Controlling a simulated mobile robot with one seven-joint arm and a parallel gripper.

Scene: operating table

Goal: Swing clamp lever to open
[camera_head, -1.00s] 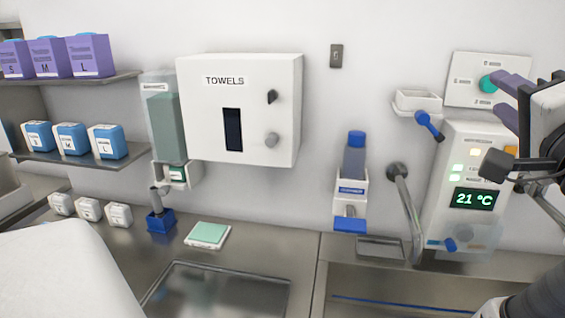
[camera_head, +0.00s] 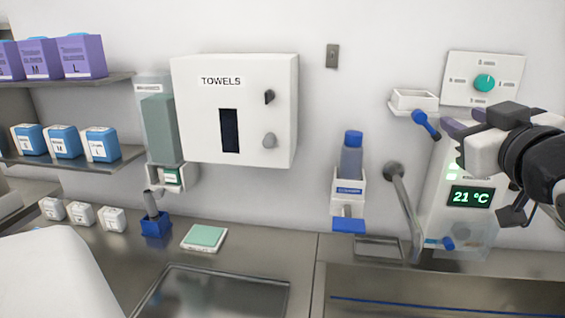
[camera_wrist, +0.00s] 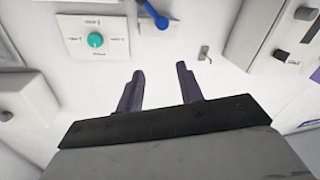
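A blue lever (camera_head: 425,123) with a round end sticks out down and to the right from a small white wall bracket (camera_head: 414,101). I take it for the clamp lever. The blue lever also shows at the top of the wrist view (camera_wrist: 154,14), partly cut off by the frame edge. My gripper (camera_head: 462,122) is just right of the lever in the head view, its dark purple fingers pointing toward it. In the wrist view my gripper (camera_wrist: 161,70) has its fingers apart with only wall between them. The lever is beyond the fingertips, with no contact visible.
A white plate with a green dial (camera_head: 484,83) is on the wall above my gripper. A control panel with a 21 °C display (camera_head: 470,197) is partly behind my arm. A bottle dispenser (camera_head: 350,185), a grey curved pipe (camera_head: 405,205) and a towel box (camera_head: 235,110) are to the left.

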